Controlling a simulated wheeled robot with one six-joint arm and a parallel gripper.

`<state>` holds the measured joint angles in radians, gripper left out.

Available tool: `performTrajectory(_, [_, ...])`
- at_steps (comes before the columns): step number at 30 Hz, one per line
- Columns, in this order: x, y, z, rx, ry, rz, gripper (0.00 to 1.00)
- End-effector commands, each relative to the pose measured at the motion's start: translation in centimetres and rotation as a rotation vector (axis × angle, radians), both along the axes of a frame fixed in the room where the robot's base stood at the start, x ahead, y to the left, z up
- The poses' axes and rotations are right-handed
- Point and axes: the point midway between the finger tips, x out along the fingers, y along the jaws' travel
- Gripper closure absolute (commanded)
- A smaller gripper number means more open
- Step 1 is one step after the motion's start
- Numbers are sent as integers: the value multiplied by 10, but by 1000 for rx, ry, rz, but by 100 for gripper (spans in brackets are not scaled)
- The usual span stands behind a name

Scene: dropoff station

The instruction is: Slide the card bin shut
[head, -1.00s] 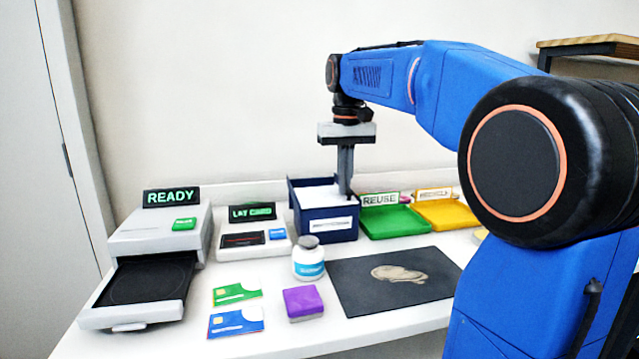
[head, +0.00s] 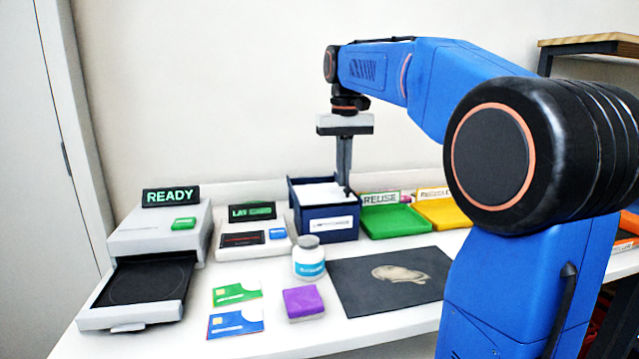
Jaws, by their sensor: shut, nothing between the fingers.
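The card bin is most likely the dark blue box (head: 328,228) with a white label on its front and white content inside, at the back middle of the table. I cannot tell for sure how far it stands open. My gripper (head: 346,190) points straight down, shut and empty, with its fingertips at the right front part of the blue box's top. I cannot tell whether the tips touch the box. Left of the box stands a white card station (head: 252,240) with a dark sign.
A white machine (head: 160,235) with a READY sign has its black tray out at left. A white bottle (head: 309,262), purple block (head: 303,303), green card (head: 236,293), blue card (head: 236,322) and dark mat (head: 350,295) lie in front. Green (head: 395,222) and yellow (head: 445,213) trays stand right.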

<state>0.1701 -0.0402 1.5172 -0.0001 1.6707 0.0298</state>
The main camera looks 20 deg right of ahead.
Motion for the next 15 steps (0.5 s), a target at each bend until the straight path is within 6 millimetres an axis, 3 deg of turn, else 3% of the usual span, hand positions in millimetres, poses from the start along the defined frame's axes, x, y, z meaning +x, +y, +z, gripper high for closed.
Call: performTrajectory(15, [0,0,41,-1,-6,0,100])
